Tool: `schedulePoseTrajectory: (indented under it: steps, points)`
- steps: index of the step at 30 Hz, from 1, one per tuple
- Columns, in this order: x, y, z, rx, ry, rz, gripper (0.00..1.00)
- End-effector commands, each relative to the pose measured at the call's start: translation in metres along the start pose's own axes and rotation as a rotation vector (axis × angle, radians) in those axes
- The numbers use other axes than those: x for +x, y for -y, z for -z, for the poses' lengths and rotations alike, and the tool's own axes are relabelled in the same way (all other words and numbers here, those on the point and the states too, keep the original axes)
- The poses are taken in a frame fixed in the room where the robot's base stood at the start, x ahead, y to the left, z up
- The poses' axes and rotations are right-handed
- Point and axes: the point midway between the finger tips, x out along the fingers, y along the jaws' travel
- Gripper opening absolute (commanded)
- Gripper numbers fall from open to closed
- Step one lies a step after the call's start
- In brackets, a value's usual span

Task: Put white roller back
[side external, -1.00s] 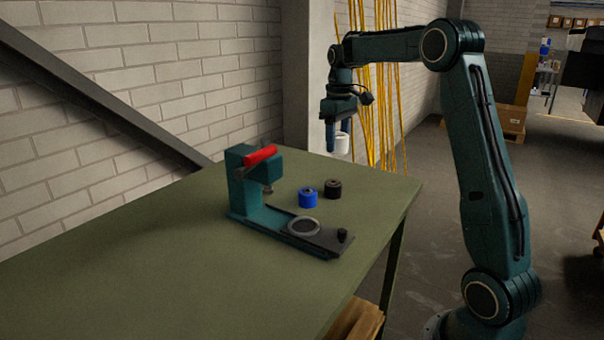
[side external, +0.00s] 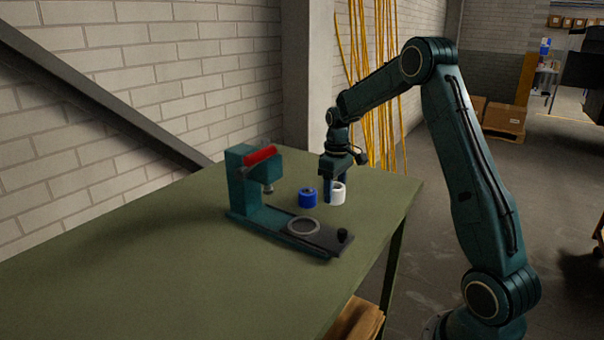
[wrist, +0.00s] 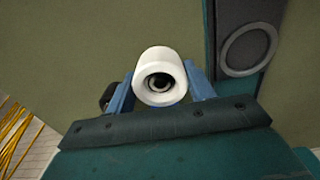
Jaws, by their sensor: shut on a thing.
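The white roller (side external: 338,194) is held between the two blue fingers of my gripper (side external: 335,190), low over the table or touching it; I cannot tell which. In the wrist view the roller (wrist: 160,70) shows its hollow end, with a finger of my gripper (wrist: 160,88) on each side. The blue roller (side external: 307,198) stands upright on the table just left of the white one. A dark roller (wrist: 106,96) shows partly beside the left finger in the wrist view; in the side view it is hidden.
A teal press (side external: 252,205) with a red handle (side external: 260,155) stands left of the rollers on the green table (side external: 150,270). Its base carries a grey ring (side external: 303,226) and a black knob (side external: 342,235). The table's front left is clear. Yellow cables (side external: 372,90) hang behind.

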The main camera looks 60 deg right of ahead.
Motion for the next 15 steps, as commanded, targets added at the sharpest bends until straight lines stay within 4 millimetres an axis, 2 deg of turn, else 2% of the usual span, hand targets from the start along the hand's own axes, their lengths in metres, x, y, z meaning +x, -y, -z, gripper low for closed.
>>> schedulePoseTrajectory:
  steps: [3, 11, 15]
  points:
    - [0.008, 0.0, 0.0, 0.0, 0.001, 0.0, 0.3]
    - [0.012, 0.0, 0.0, 0.0, 0.0, 0.0, 0.3]
    - [0.024, 0.0, 0.0, 0.0, 0.002, 0.001, 0.3]
